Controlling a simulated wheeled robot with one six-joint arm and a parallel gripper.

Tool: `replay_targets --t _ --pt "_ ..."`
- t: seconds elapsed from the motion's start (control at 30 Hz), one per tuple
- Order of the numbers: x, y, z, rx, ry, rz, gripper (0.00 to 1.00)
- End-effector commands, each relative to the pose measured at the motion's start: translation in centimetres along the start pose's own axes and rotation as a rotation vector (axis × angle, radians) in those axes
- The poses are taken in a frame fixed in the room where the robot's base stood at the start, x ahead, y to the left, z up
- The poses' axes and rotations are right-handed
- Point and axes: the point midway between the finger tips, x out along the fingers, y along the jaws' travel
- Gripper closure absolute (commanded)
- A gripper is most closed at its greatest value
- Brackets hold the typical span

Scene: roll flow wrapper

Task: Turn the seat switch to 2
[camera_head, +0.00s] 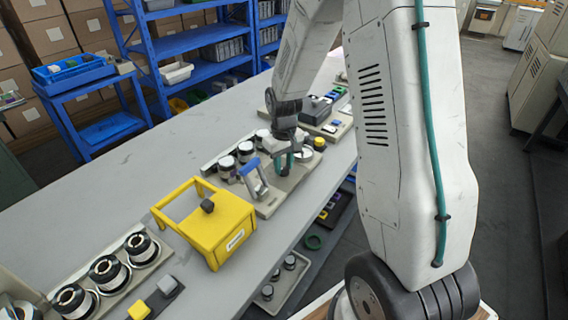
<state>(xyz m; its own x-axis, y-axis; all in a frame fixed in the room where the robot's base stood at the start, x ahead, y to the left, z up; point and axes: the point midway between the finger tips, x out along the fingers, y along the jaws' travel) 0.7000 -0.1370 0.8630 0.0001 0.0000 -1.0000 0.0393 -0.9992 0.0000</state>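My white arm reaches from the right over the grey workbench (185,150). My gripper (286,172) points down at a pale panel (268,205) in the middle of the bench. The gripper's fingers are small and partly hidden, so I cannot tell whether they are open or shut, or touching anything. No switch with a readable number shows, and I cannot identify the seat switch. A blue-and-grey lever frame (253,178) stands left of the gripper. A yellow frame-like box (222,228) with a black knob (207,206) stands nearer.
Black-and-silver rolls (107,271) sit in a row at the front left, with more rolls (227,165) behind the lever frame. A yellow round knob (319,143) is right of the gripper. Blue shelves stand behind.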

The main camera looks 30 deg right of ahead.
Motion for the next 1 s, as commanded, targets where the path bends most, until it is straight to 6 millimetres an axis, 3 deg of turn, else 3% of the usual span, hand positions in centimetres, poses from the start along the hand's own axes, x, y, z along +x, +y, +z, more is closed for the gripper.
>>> replay_targets --t 0.37,1.0 --pt "-0.03 0.02 0.00 0.055 0.000 0.000 0.94" --pt "-0.06 0.12 0.01 0.484 0.000 0.000 0.94"
